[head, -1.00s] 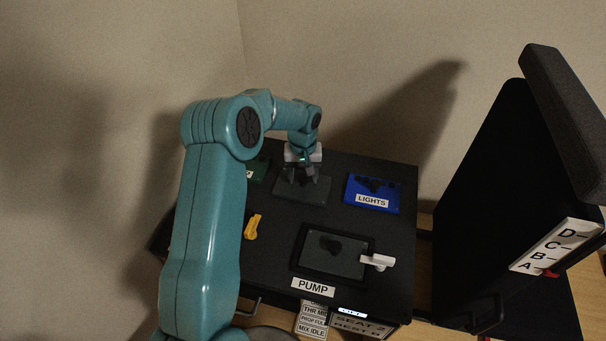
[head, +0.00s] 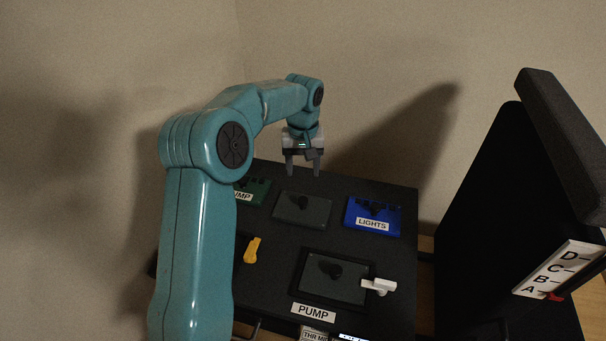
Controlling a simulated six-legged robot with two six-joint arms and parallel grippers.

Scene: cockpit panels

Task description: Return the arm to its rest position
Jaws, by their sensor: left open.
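My left arm comes in from the left, bent at the elbow and reaching over the black panel box. My left gripper (head: 303,168) is open and empty, its two fingers pointing down. It hangs above the far part of the panel, apart from it, beyond the dark grey plate with a black knob (head: 302,212). My right gripper is not in view.
The black panel top (head: 335,184) carries a blue LIGHTS plate (head: 391,222), a partly hidden green plate (head: 259,190), a yellow lever (head: 252,250) and a PUMP plate (head: 335,285) with a white handle (head: 379,286). A black upright panel (head: 490,220) with lettered positions stands at right. Walls rise behind.

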